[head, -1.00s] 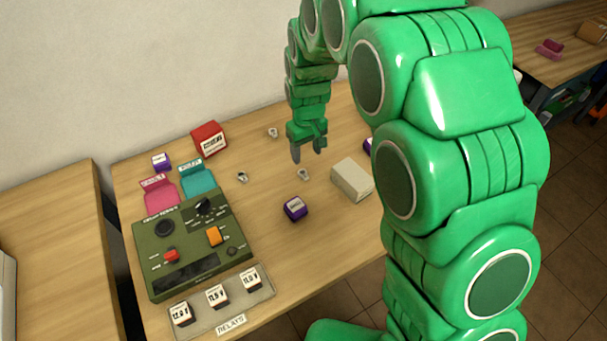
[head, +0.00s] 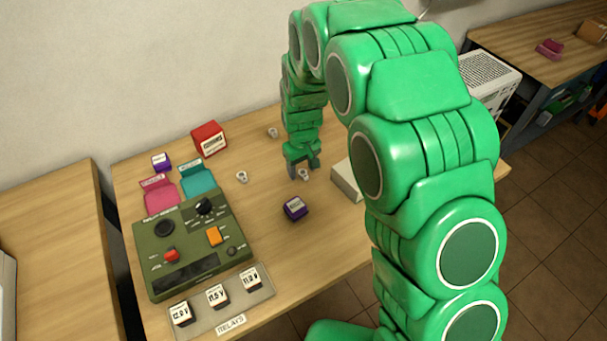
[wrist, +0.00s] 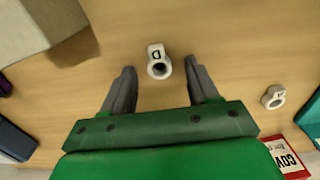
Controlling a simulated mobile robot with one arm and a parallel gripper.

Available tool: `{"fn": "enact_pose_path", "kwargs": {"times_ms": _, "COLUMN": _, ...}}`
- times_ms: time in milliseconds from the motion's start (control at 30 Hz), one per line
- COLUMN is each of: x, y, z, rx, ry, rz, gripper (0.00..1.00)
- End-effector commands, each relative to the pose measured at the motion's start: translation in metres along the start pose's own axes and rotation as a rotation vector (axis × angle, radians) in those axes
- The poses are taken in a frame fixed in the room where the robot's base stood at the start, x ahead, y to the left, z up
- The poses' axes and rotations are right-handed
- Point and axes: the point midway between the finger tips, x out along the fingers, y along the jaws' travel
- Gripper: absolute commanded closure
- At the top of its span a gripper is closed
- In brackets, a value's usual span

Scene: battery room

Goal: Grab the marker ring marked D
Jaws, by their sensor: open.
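The marker ring marked D (wrist: 158,62) is a small white ring with a tab bearing a black D. In the wrist view it lies on the table just beyond and between my fingertips, touching neither. My gripper (wrist: 162,80) is open and empty. In the head view the ring (head: 305,174) is at the tips of my gripper (head: 303,172), its letter too small to read there. A second white ring (wrist: 273,97) lies to the right in the wrist view; its letter is hard to read.
A beige block (head: 347,181) stands close to the right of my gripper. Two other rings (head: 242,177) (head: 272,132) lie nearby. A red box (head: 209,139) and a green control panel (head: 190,245) stand to the left.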

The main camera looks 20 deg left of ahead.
Motion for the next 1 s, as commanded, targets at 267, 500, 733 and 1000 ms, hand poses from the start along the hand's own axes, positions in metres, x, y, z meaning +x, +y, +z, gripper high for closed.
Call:
{"fn": "enact_pose_path", "kwargs": {"times_ms": 267, "x": 0.0012, "y": 0.0000, "z": -0.0001, "rx": 0.000, "ry": 0.001, "rz": 0.000, "gripper": 0.48}}
{"fn": "enact_pose_path", "kwargs": {"times_ms": 500, "x": 0.0013, "y": 0.0000, "z": 0.0000, "rx": 0.000, "ry": 0.000, "rz": 0.000, "gripper": 0.85}}
{"fn": "enact_pose_path", "kwargs": {"times_ms": 733, "x": 0.0013, "y": -0.0001, "z": 0.0000, "rx": 0.000, "ry": 0.000, "rz": 0.000, "gripper": 0.99}}
{"fn": "enact_pose_path", "kwargs": {"times_ms": 1000, "x": -0.0076, "y": 0.0000, "z": -0.0001, "rx": 0.000, "ry": 0.000, "rz": 0.000, "gripper": 0.99}}
